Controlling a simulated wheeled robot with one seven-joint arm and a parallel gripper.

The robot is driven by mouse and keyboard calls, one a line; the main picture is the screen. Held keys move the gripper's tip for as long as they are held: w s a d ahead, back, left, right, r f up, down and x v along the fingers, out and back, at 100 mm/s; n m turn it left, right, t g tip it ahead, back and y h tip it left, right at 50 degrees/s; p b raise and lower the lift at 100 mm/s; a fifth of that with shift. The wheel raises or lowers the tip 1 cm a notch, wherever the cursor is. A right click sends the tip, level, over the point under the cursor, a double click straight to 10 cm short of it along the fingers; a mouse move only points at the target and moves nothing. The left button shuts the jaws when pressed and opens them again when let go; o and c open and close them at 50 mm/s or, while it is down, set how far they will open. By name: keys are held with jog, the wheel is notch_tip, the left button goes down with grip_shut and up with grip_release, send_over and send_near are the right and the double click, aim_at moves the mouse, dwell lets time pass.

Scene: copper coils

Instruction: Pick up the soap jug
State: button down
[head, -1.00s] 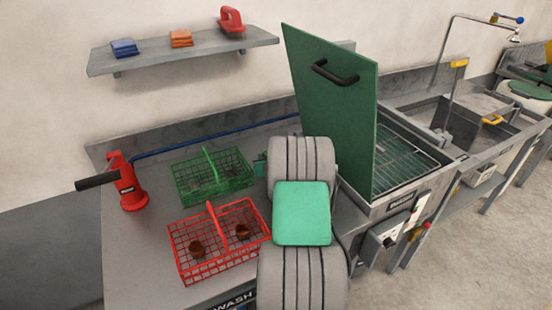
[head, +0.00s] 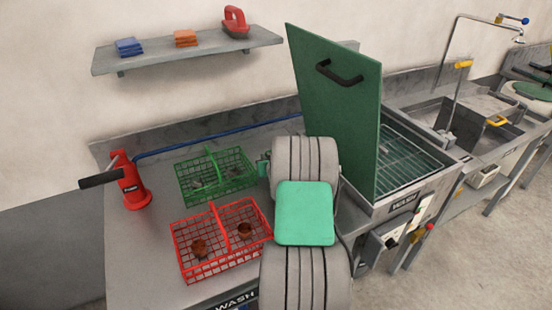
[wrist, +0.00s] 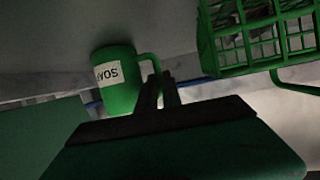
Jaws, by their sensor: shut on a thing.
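The soap jug (wrist: 118,80) is green with a white label reading SOAP, and it appears upside down in the wrist view. Its looped handle (wrist: 149,58) is on the right, at my fingertips. My gripper (wrist: 160,77) is shut on the handle. How far the fingers reach around the handle is hard to see.
A green wire basket (head: 216,175) and a red wire basket (head: 222,241) with brown items stand left of my arm. A red lever device (head: 129,187) is at far left. A raised green lid (head: 335,110) stands close on the right. A shelf (head: 187,50) hangs above.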

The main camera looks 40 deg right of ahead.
jog(key=shift+r, duration=0.1)
jog(key=shift+r+b, duration=0.35)
jog(key=shift+r, duration=0.3)
jog(key=s+a+r+b, duration=0.3)
jog(key=s+a+r, duration=0.5)
jog(key=a+r, duration=0.3)
jog(key=shift+s+r, duration=0.3)
jog(key=shift+s, duration=0.1)
